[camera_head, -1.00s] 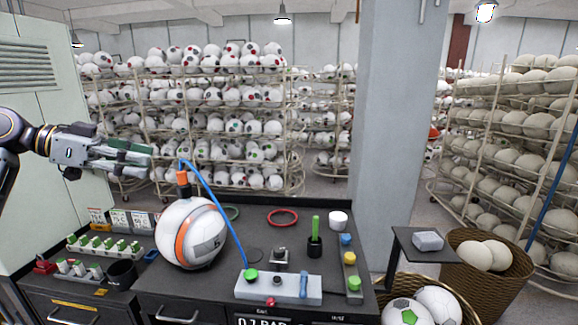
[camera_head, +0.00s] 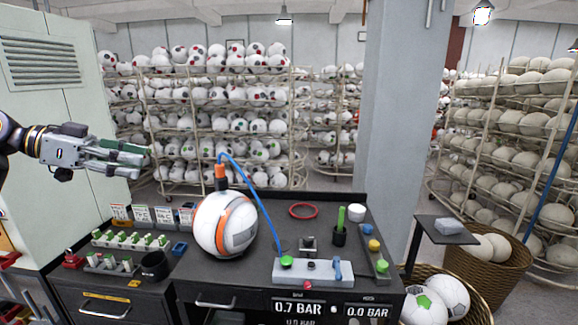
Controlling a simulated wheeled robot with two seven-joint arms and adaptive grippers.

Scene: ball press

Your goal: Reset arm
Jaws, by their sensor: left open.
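My left gripper (camera_head: 140,162) is in the air at the left, above and to the left of the ball, with its fingers pointing right. It is open and holds nothing. The white and orange ball (camera_head: 224,224) rests on the dark workbench (camera_head: 262,215). An orange and black nozzle (camera_head: 221,177) stands on top of the ball, and a blue hose (camera_head: 259,199) runs from it down to the grey control box (camera_head: 313,271). The box has a green button (camera_head: 286,261) and a blue lever. Displays below read 0.7 BAR and 0.0 BAR. My right gripper is out of view.
Green-topped parts in racks (camera_head: 130,241) and a black cup (camera_head: 155,265) stand left of the ball. A red ring (camera_head: 303,211), a white cup (camera_head: 357,212) and a black holder (camera_head: 339,236) are at the right. A pillar (camera_head: 391,120) rises behind the bench. A basket with balls (camera_head: 447,291) is at the lower right.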

